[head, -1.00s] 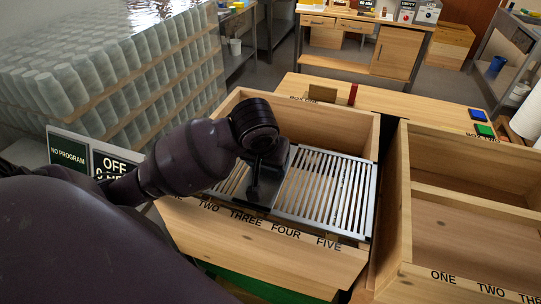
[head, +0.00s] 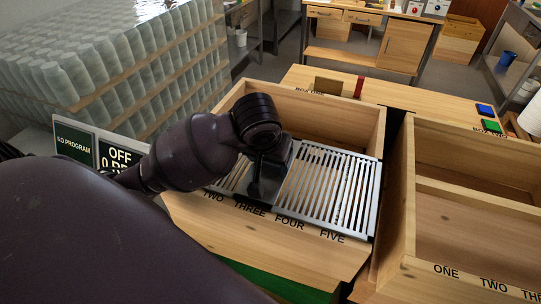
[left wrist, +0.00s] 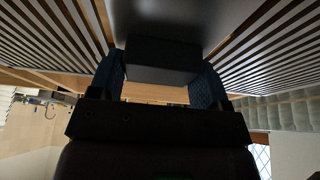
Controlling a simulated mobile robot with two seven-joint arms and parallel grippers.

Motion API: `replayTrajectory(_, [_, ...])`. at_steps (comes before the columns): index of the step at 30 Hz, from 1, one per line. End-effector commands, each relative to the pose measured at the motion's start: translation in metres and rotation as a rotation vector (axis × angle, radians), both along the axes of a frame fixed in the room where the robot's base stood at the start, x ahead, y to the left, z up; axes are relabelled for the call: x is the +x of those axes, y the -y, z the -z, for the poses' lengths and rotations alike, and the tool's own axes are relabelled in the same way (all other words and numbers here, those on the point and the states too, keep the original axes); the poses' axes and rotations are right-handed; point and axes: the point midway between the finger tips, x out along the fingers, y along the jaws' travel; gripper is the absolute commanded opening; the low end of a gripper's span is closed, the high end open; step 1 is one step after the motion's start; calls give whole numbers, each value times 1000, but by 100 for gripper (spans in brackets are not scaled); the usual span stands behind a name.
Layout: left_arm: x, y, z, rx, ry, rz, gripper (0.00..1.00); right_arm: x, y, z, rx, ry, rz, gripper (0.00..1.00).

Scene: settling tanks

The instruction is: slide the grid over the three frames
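The grid (head: 335,190) is a silver slatted panel with a solid plate in its middle. It lies across the open wooden box one (head: 345,122), its near edge over the front rim by the words TWO to FIVE. My left gripper (head: 266,180) is on the grid's middle plate. In the left wrist view its blue fingers (left wrist: 158,82) stand either side of a black handle block (left wrist: 162,58) under the plate and appear closed on it. I cannot make out the three frames; the grid and my arm cover that part of the box. My right gripper is not in view.
Box two (head: 470,215), open, stands close on the right, with a narrow gap between. A bench with a red block (head: 359,86) and blue and green pads (head: 491,126) lies behind. Stacked jars (head: 110,65) and an OFF sign (head: 118,156) are at the left.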

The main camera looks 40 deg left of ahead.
Motion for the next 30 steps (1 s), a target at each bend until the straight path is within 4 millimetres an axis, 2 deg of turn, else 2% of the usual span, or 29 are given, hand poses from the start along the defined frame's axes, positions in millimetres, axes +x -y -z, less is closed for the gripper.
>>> replayTrajectory(1, [0, 0, 0, 0, 0, 0, 79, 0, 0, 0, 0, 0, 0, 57])
replayTrajectory(5, [0, 0, 0, 0, 0, 0, 98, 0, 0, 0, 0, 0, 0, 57])
replayTrajectory(13, [0, 0, -1, 0, 1, 0, 98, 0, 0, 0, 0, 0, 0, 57])
replayTrajectory(17, [-2, 1, -7, 0, 2, 0, 98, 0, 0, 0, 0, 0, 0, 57])
replayTrajectory(26, [-21, 5, -55, 4, 6, 3, 98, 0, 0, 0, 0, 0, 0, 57])
replayTrajectory(30, [-25, 7, -67, 4, 6, 3, 98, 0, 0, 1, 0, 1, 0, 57])
